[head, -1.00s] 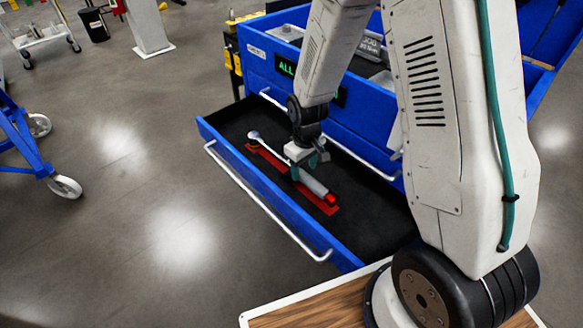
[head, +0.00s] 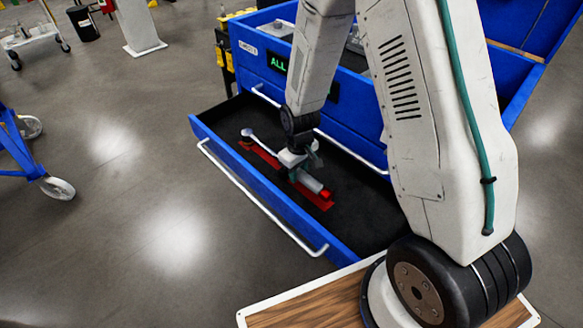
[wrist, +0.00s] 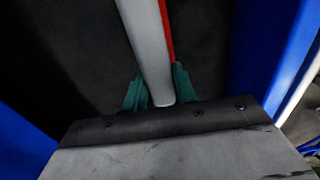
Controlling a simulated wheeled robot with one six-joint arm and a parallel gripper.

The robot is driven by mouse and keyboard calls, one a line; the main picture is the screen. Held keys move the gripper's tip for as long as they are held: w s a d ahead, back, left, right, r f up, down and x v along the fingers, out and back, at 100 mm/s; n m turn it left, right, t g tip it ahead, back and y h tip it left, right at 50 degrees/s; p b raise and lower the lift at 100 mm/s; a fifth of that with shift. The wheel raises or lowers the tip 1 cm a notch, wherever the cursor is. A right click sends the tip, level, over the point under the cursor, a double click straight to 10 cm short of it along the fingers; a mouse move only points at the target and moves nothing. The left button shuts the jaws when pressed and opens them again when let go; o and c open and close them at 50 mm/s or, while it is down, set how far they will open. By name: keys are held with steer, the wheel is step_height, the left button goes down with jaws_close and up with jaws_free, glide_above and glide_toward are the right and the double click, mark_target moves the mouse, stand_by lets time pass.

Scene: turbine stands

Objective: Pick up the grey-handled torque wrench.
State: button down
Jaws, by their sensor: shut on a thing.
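In the wrist view the handle (wrist: 147,45) runs between the teal fingers of my gripper (wrist: 158,92). A red marking (head: 319,203) shows beside and under the wrench on the drawer floor. I cannot tell whether the wrench touches the floor. My gripper hides part of the handle.
The blue drawer (head: 262,200) has raised walls close around the wrench and a white front handle (head: 232,182). The blue cabinet (head: 350,122) rises behind it. The black drawer floor right of the wrench is bare. Open grey floor lies to the left.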

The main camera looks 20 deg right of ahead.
step_height(320, 180, up, 10)
steer(key=shift+r, duration=0.1)
stand_by(0.5)
steer(key=c, duration=1.8)
jaws_free()
steer(key=shift+c, duration=0.2)
jaws_close()
